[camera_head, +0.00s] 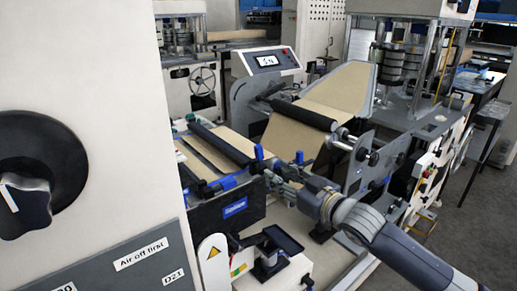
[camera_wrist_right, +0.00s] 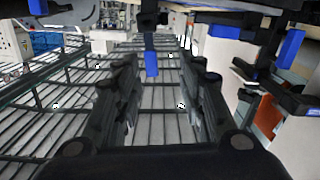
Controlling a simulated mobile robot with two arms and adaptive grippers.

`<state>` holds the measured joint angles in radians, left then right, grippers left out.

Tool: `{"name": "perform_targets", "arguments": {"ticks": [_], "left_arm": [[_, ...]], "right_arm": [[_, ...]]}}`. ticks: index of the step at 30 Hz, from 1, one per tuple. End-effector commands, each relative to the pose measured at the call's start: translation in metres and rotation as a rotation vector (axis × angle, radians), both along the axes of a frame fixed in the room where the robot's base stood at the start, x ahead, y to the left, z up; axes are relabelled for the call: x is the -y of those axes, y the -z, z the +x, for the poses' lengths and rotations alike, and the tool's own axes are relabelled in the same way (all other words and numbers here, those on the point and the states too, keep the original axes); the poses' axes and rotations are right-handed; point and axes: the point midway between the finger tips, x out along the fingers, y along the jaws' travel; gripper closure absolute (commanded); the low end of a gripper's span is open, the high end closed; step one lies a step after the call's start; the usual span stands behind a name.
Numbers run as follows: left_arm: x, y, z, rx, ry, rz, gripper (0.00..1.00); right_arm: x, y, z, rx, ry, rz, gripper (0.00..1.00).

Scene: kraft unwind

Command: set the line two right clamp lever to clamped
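A small blue-tipped lever (camera_head: 259,152) stands up at the end of the roller frame in the head view, and a second blue-tipped piece (camera_head: 299,157) shows to its right. I cannot tell for certain which is the line two right clamp lever. My right gripper (camera_head: 278,178) reaches in from the lower right, close to both. In the right wrist view, my right gripper (camera_wrist_right: 160,75) has its fingers apart. A blue lever tip (camera_wrist_right: 151,63) shows in the gap between them, with no visible contact. My left gripper is not in view.
A dark block with a blue label (camera_head: 234,207) stands below the rollers. A black tray stand (camera_head: 275,245) is in front of it. A cream panel with a black knob (camera_head: 40,175) fills the left. Kraft web (camera_head: 340,90) runs over rollers behind the gripper.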

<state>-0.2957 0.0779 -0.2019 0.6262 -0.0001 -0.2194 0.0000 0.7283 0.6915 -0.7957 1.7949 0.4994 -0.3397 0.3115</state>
Motion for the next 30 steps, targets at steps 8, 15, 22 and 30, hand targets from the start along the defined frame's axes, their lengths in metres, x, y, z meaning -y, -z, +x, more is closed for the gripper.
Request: {"name": "perform_targets", "arguments": {"ticks": [8, 15, 22, 30], "left_arm": [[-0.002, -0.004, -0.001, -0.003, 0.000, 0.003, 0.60], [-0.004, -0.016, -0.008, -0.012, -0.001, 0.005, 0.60], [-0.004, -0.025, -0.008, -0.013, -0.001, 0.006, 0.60], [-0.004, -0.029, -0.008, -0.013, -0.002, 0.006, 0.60]], "right_arm": [[0.002, -0.029, 0.018, 0.047, -0.012, 0.021, 0.63], [-0.021, -0.030, 0.050, 0.047, -0.011, 0.020, 0.63], [-0.043, -0.029, 0.079, 0.048, -0.012, 0.017, 0.63], [-0.054, -0.027, 0.095, 0.047, -0.010, 0.017, 0.63]]}}
